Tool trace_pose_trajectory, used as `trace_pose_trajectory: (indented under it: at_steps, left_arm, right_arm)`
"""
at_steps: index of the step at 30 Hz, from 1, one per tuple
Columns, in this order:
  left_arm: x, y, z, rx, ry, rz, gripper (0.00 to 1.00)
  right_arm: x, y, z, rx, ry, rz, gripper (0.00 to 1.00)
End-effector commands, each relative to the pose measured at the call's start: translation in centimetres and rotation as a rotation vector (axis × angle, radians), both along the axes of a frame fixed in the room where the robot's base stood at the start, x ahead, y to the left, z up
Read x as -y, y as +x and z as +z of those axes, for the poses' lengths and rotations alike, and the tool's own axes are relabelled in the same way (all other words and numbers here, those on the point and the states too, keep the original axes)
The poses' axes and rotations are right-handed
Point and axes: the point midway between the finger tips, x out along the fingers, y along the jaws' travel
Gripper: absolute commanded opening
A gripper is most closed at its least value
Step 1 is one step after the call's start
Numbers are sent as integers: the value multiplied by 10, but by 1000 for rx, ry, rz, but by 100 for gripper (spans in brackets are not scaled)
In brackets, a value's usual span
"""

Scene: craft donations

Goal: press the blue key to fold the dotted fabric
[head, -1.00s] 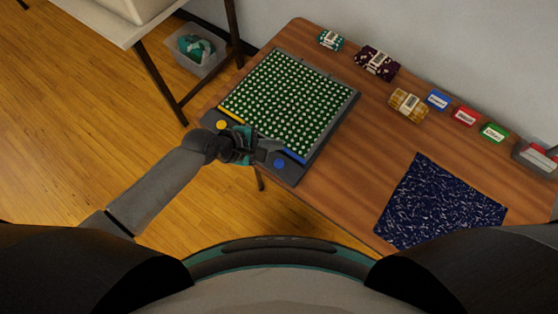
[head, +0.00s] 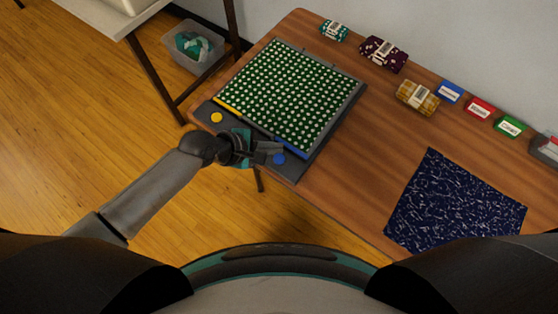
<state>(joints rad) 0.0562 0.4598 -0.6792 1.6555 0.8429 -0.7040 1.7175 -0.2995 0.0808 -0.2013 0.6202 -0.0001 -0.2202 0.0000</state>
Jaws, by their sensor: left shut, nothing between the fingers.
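The dotted fabric (head: 290,95), green with white dots, lies flat on a dark grey folding device (head: 314,160) on the wooden table. The device has a yellow strip and a blue strip along its front edge. The blue key (head: 279,159) is a round button on the front panel, near its right end. A yellow key (head: 216,117) is on the panel's left. My left gripper (head: 274,152) is shut and empty, its fingertips at the blue key and partly covering it. I cannot tell whether they touch it. My right gripper is not in view.
A dark blue patterned fabric (head: 455,205) lies at the table's right. Folded bundles, including a yellow one (head: 417,97), and small boxes, including a red one (head: 480,107), line the back edge. A grey bin (head: 193,47) stands on the floor. Bare table (head: 375,150) lies between the device and blue fabric.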

Motion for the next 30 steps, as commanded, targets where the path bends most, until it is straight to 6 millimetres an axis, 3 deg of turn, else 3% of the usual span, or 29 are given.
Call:
trace_pose_trajectory:
  at_steps: [3,8,30]
  left_arm:
    - [0,0,-19,-2,1,1,0]
    - [0,0,-29,-1,0,-1,0]
    - [0,0,-30,0,0,0,0]
  right_arm:
    - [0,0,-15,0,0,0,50]
    - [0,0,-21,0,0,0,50]
    - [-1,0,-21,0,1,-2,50]
